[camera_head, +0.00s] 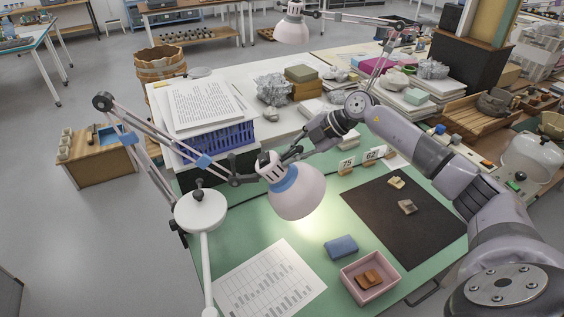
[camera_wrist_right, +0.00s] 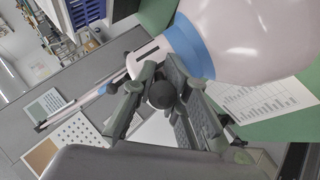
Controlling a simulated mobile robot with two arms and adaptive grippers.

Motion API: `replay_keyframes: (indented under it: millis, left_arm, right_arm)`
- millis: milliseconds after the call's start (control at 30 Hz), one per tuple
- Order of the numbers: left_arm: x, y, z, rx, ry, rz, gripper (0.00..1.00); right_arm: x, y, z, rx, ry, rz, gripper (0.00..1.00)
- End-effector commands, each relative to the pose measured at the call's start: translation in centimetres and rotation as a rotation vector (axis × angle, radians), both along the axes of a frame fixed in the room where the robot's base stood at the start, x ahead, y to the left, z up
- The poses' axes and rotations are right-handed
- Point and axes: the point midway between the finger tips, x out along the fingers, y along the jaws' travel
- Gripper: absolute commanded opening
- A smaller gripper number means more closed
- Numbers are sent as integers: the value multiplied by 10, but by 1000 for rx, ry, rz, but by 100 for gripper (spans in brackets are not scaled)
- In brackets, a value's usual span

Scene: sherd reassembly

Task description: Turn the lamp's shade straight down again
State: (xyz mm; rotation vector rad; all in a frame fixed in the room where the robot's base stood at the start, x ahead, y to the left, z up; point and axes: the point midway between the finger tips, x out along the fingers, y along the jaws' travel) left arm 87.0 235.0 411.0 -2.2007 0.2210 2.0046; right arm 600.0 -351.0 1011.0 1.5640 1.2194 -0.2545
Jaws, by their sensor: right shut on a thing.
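The lamp's shade (camera_head: 297,197) is a pale dome with a blue band, lit, above the green mat. It looks tilted, its wide end toward the lower right. In the right wrist view the shade (camera_wrist_right: 235,38) fills the upper right. My right gripper (camera_head: 287,158) reaches in from the right to the narrow back end of the lamp head. In the wrist view its fingers (camera_wrist_right: 163,92) are shut on a dark round knob (camera_wrist_right: 162,94) behind the blue band. The jointed lamp arm (camera_head: 152,140) comes in from the left. My left gripper is not in view.
Below the shade lie a printed chart (camera_head: 268,284), a blue block (camera_head: 341,247) and a pink tray (camera_head: 349,272) holding a brown sherd. A dark mat (camera_head: 420,235) with two sherds is at right. A white disc (camera_head: 200,211) stands left; a blue crate (camera_head: 217,140) sits behind.

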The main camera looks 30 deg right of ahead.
Motion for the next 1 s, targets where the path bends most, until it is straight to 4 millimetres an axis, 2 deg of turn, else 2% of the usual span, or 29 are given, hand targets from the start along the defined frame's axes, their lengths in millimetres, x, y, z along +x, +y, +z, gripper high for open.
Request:
replay_keyframes:
  millis: [33, 300, 500, 700, 1000]
  left_arm:
    - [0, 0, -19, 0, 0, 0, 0]
    - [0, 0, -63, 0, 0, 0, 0]
    - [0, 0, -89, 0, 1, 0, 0]
    - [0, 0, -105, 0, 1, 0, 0]
    - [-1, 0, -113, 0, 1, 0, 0]
  right_arm:
    - [-2, -6, -18, 41, -12, -7, 0]
    - [-8, -18, -45, 267, -105, -5, 0]
    - [-10, -23, -60, 400, -163, -3, 0]
    - [-10, -24, -69, 489, -203, -3, 0]
    - [-11, -24, -74, 545, -227, 0, 0]
